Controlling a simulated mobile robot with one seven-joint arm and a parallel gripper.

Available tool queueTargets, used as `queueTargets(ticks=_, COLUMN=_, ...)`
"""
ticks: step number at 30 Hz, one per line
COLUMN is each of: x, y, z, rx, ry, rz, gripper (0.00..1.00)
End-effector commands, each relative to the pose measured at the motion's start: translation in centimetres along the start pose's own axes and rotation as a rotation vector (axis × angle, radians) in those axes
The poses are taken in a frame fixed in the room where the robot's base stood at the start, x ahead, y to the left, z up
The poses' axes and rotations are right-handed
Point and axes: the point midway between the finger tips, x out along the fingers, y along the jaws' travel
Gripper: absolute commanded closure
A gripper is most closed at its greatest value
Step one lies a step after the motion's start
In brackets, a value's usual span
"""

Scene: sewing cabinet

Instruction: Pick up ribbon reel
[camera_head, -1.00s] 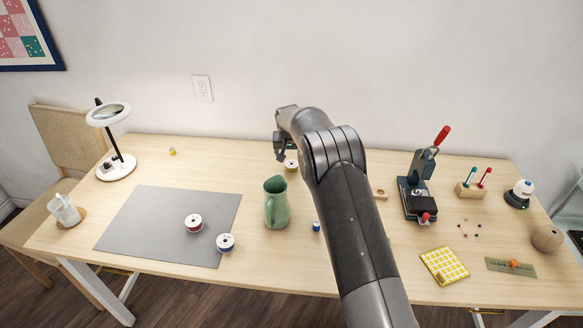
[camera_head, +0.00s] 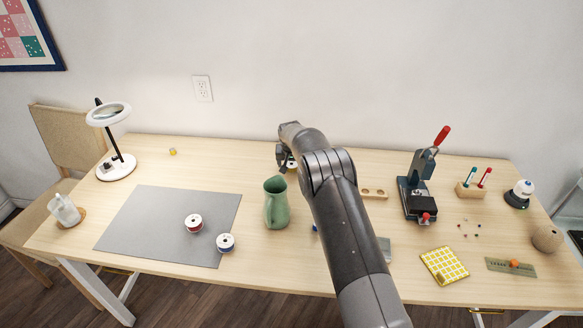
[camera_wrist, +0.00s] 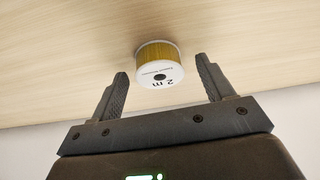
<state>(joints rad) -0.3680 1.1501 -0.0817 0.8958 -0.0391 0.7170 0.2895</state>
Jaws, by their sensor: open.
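A ribbon reel (camera_wrist: 158,63) with yellow-gold winding and a white end face marked "2 m" stands on the wooden table in the wrist view. My gripper (camera_wrist: 162,70) is open, with one finger to each side of the reel and clear gaps between. In the head view my gripper (camera_head: 284,160) is low over the back middle of the table and largely hides this reel. Two other reels, one red and white (camera_head: 194,223) and one blue and white (camera_head: 226,243), lie on or at the grey mat.
A green pitcher (camera_head: 277,203) stands in front of my gripper, left of my arm. A wooden holder (camera_head: 374,193) and a dark press (camera_head: 418,193) stand to the right. A magnifier lamp (camera_head: 117,165) is at the far left. The table's back left is mostly clear.

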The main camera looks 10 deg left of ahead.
Motion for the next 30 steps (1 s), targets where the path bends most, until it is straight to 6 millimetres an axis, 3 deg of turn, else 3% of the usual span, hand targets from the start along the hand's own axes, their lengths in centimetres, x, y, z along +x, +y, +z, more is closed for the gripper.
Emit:
queueTargets(ticks=18, x=-0.03, y=-0.01, z=0.01, rx=0.000, ry=0.000, rz=0.000, gripper=0.73)
queueTargets(ticks=30, x=-0.74, y=-0.01, z=-0.32, rx=0.000, ry=0.001, rz=0.000, gripper=0.74)
